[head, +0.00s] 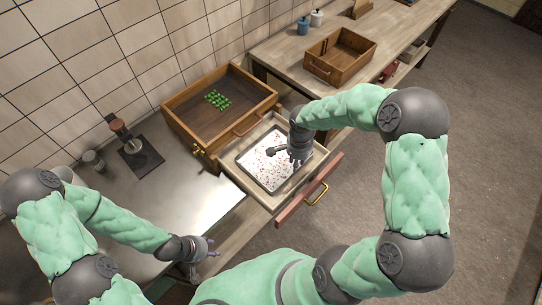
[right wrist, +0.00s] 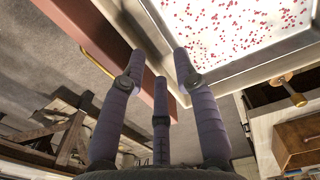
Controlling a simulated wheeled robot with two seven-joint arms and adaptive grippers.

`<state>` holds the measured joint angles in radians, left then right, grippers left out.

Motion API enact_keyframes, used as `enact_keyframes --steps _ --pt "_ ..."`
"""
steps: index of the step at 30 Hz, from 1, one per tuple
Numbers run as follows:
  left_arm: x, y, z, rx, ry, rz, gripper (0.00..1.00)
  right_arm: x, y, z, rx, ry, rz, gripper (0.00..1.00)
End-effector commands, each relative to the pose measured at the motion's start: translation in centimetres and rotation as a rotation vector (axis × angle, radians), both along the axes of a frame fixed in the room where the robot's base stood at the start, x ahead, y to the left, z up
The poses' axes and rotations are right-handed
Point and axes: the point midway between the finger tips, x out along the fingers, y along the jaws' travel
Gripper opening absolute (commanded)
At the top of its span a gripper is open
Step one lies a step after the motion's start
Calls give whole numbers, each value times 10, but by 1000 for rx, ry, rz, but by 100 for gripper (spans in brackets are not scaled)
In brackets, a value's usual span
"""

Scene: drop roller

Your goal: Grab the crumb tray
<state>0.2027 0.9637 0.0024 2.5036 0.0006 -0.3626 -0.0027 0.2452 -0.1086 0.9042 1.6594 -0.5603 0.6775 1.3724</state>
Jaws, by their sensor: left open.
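The crumb tray (head: 256,165) is a shallow pale metal tray strewn with small red crumbs. It lies in a pulled-out drawer with a red front (head: 327,173) and a brass handle (head: 317,194). In the right wrist view the tray (right wrist: 240,73) fills the upper right, its rim close to a fingertip. My right gripper (head: 299,158) is over the tray's right side in the head view. Its fingers (right wrist: 160,75) are spread, with nothing between them. My left gripper (head: 213,247) is open and empty beside the metal counter's front edge, away from the tray.
A wooden box (head: 185,93) with green pieces stands behind the drawer. A small stand (head: 137,145) and a metal cup (head: 94,160) are on the counter (head: 140,195). Another wooden crate (head: 350,42) sits on the far bench. Open floor lies to the right.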

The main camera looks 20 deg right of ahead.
Motion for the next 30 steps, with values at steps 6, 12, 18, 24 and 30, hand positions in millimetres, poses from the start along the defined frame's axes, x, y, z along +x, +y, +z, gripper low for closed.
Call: enact_keyframes --steps 6,12,18,24,30 --pt "0 0 -1 0 1 0 44 0 0 -29 1 1 0 30" --pt "0 0 -1 0 0 0 44 1 0 -40 1 3 -1 30" --pt "0 0 1 0 0 0 44 6 -1 -68 1 3 0 30" --pt "0 0 0 0 0 0 44 6 -1 -84 1 0 0 30" --pt "0 0 0 0 0 0 44 6 -1 -85 0 -1 0 30"
